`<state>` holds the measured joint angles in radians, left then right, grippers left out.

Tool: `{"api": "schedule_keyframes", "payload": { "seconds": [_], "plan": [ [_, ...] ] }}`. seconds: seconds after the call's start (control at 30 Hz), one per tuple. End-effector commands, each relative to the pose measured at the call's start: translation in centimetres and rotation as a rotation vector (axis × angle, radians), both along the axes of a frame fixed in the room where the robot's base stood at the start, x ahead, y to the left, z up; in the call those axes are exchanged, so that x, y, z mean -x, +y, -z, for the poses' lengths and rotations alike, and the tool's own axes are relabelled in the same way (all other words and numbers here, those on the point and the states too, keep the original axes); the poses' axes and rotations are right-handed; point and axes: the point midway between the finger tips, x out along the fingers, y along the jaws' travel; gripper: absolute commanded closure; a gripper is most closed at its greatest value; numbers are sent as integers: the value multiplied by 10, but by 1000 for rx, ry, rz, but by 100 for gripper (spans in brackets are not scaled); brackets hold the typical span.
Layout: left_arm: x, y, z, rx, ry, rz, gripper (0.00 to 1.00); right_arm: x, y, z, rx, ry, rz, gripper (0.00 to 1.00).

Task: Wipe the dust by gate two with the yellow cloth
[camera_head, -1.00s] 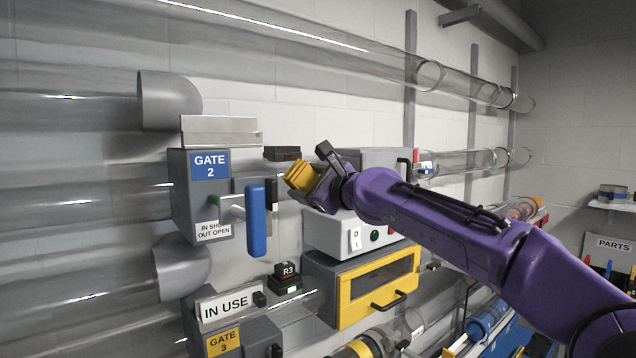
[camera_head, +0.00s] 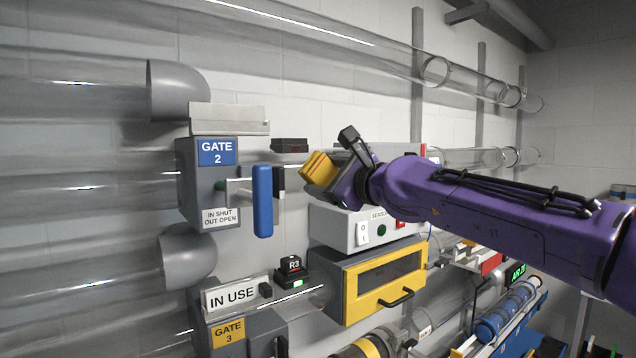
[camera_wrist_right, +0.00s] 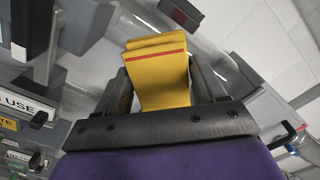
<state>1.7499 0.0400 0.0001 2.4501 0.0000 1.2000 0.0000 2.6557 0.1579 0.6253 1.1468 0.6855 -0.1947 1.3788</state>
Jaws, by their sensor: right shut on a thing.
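My right gripper (camera_head: 335,178) is shut on the folded yellow cloth (camera_head: 318,168), in front of the wall to the right of gate two. The cloth has a red stripe and sits between the two fingers in the right wrist view (camera_wrist_right: 160,78). The gate two box (camera_head: 207,185) is grey with a blue GATE 2 label and a blue upright handle (camera_head: 262,201). The cloth is apart from the handle, to its right. I cannot make out any dust. My left gripper is not in view.
A grey sensor box (camera_head: 370,230) and a yellow-framed box (camera_head: 372,285) stand below my right gripper. A small black R3 unit (camera_head: 292,268) and an IN USE sign (camera_head: 231,296) sit lower left. Clear tubes (camera_head: 80,190) run along the wall.

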Motion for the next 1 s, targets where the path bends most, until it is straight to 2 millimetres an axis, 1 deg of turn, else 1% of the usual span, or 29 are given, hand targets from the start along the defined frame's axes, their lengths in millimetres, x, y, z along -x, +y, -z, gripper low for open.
{"api": "schedule_keyframes", "payload": {
  "seconds": [0.33,0.5,0.63,1.0],
  "plan": [
    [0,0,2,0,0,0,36,3,-2,0,0,0,0,54],
    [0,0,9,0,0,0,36,17,-13,1,0,-1,1,54],
    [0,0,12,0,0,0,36,25,-19,1,0,-1,1,54],
    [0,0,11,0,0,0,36,26,-19,0,0,1,-1,54]
  ]
}}
